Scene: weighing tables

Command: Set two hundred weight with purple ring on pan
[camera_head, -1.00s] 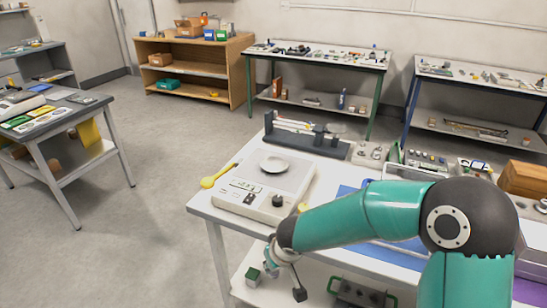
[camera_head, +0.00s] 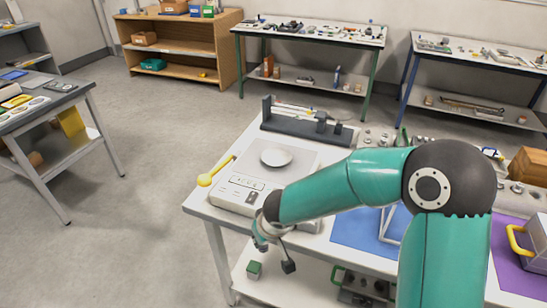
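A white balance with a round pan (camera_head: 276,157) stands at the near table's left end. The pan looks empty. My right arm comes in from the lower right and crosses in front of the balance. Its gripper (camera_head: 270,247) hangs off the table's front edge, below the balance. Small metal weights (camera_head: 517,188) stand at the table's right, and more small pieces are at the back. I cannot make out a purple ring on any. My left gripper is not in view.
A yellow scoop (camera_head: 215,172) lies left of the balance. A dark rack (camera_head: 305,127) stands behind it. A blue mat (camera_head: 345,233) and a purple mat (camera_head: 510,268) lie to the right. Open floor lies left.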

